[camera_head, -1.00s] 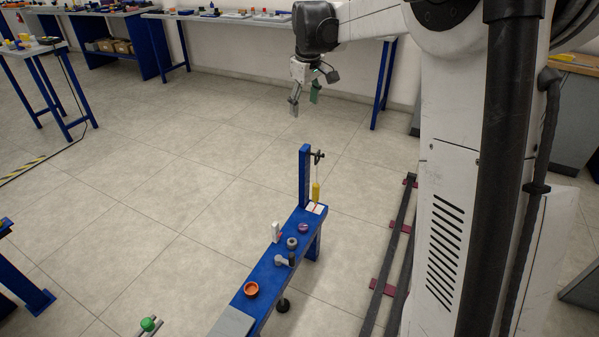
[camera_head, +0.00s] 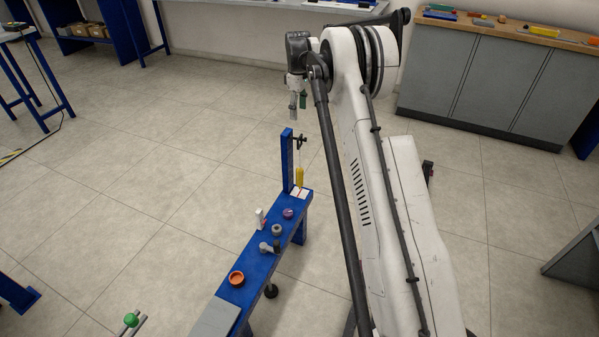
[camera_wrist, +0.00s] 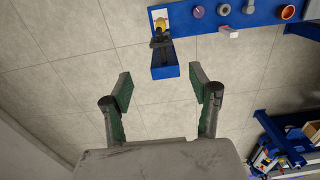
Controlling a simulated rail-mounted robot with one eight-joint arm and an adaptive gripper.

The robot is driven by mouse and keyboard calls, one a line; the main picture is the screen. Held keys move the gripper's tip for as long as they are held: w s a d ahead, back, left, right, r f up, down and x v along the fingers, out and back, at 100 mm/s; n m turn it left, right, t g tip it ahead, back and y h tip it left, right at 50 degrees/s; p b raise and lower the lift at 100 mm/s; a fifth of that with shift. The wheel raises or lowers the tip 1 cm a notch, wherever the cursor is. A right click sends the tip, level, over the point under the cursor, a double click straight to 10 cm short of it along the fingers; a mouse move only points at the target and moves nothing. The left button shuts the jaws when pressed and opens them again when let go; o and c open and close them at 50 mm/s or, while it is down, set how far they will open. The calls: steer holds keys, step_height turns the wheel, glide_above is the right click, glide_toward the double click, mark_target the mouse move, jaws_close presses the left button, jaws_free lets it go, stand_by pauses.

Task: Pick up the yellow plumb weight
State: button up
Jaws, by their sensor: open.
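The yellow plumb weight (camera_head: 299,177) hangs upright from a dark hook on the blue post (camera_head: 287,160) at the far end of a narrow blue bench. A white pad lies on the bench at its foot; I cannot tell whether the weight touches it. In the wrist view the weight (camera_wrist: 161,24) shows near the top, partly hidden by the dark hook and the post's top. My gripper (camera_head: 297,107) is above the post, apart from it. In the wrist view my gripper (camera_wrist: 164,88) is open with nothing between its green-padded fingers.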

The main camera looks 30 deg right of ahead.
mark_target(300, 140)
step_height(300, 140, down, 9)
steer(key=shift+r+b, duration=0.2)
steer(key=shift+b, duration=0.4)
steer(key=shift+s+d+f+b, duration=0.1)
steer(key=shift+s+f+b, duration=0.15)
steer(key=shift+f, duration=1.1)
steer(key=shift+s+f+b, duration=0.1)
steer(key=shift+f+b, duration=0.2)
steer(key=shift+f, duration=1)
steer(key=shift+r, duration=0.1)
jaws_close()
